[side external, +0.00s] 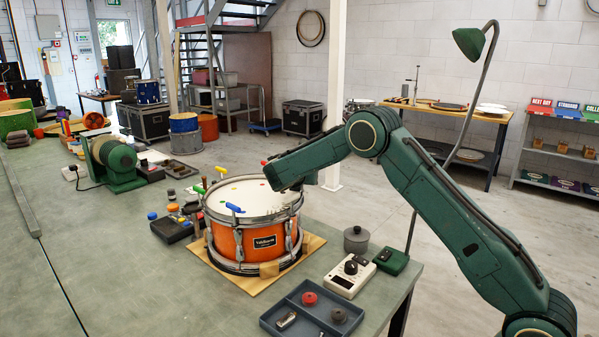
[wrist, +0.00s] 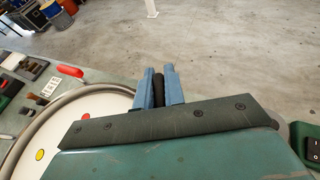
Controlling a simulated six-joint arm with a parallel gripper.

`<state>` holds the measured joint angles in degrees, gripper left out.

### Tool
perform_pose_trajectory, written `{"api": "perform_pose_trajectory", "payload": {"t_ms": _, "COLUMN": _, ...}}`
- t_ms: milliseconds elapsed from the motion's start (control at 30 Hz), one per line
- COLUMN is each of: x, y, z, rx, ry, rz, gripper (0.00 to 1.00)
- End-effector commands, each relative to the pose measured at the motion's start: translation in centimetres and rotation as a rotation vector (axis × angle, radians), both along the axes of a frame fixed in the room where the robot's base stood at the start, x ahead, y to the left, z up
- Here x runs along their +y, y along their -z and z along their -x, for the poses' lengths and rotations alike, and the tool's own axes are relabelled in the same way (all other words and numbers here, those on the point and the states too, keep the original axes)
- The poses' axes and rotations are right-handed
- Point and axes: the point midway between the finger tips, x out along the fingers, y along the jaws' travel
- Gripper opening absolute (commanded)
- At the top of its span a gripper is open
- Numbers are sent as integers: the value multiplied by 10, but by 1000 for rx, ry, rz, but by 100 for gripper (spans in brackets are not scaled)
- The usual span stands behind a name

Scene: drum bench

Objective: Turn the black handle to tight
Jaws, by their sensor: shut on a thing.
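An orange snare drum (side external: 226,243) with a white head stands on a wooden board on the bench. Its rim and head fill the lower left of the wrist view (wrist: 55,130). The black handle (wrist: 158,92) shows as a dark bar between the two blue-grey fingers of my gripper (wrist: 160,78), just outside the drum rim. My gripper is shut on it. Its lower end is hidden behind my gripper body. In the side view my gripper (side external: 285,186) is over the drum's right rim, and the black handle cannot be made out there.
Blue (side external: 235,208), yellow (side external: 199,189), green (side external: 221,170) and red (wrist: 70,71) handles stand around the rim. A grey tray (side external: 275,323), a meter with a black knob (side external: 349,277) and a grey pot (side external: 356,239) sit near the bench's right edge. Open floor lies beyond.

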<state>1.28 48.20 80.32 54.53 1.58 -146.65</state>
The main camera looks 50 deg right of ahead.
Motion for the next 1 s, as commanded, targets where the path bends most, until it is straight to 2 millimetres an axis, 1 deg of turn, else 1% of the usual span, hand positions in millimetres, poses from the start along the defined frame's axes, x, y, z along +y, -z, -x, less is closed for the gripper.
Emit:
{"api": "perform_pose_trajectory", "payload": {"t_ms": 400, "x": 0, "y": 0, "z": 2, "rx": -1, "ry": 180, "rz": 0, "gripper": 0}}
{"api": "perform_pose_trajectory", "payload": {"t_ms": 1000, "x": -2, "y": 0, "z": 5, "rx": -1, "ry": 353, "rz": 0, "gripper": 0}}
